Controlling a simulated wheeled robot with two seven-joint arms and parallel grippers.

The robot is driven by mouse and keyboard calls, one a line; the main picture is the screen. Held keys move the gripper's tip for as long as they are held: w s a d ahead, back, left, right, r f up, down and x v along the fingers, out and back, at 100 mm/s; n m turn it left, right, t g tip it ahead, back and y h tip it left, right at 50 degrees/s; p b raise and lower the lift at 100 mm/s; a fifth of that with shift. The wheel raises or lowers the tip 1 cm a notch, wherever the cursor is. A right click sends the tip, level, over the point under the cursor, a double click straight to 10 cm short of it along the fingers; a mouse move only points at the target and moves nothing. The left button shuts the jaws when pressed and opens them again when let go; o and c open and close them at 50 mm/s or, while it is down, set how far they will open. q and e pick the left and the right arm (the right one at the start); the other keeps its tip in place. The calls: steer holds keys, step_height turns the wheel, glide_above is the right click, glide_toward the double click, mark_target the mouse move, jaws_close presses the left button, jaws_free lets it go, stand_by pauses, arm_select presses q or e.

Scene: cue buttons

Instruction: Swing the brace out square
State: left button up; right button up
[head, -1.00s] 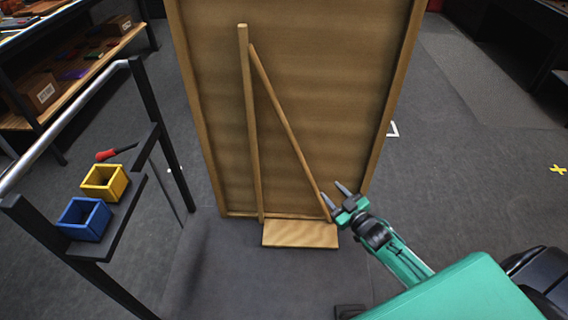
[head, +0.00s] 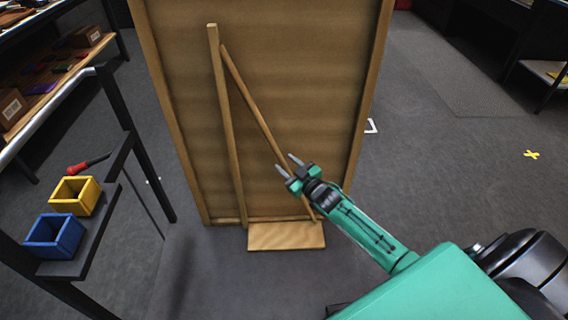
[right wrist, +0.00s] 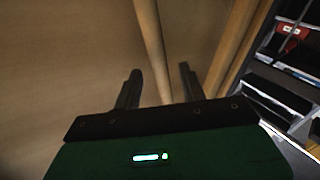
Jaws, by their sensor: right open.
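The brace (head: 250,95) is a thin wooden bar on the face of a tall wooden panel (head: 310,60). It slants down and right from near the top of an upright wooden post (head: 226,120) to the panel's foot. My right gripper (head: 287,164) is open at the brace's lower half and hides part of it in the head view. In the right wrist view the brace (right wrist: 148,40) runs between the two open fingers (right wrist: 158,80), with gaps on both sides. My left gripper is not in view.
A flat wooden board (head: 287,237) lies at the panel's foot. On the left, a black rack (head: 92,240) holds a yellow bin (head: 75,196), a blue bin (head: 54,237) and a red-handled tool (head: 88,165).

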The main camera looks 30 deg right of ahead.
steer(key=shift+w+a, duration=0.15)
steer(key=shift+w, duration=0.9)
steer(key=shift+c, duration=0.3)
jaws_close()
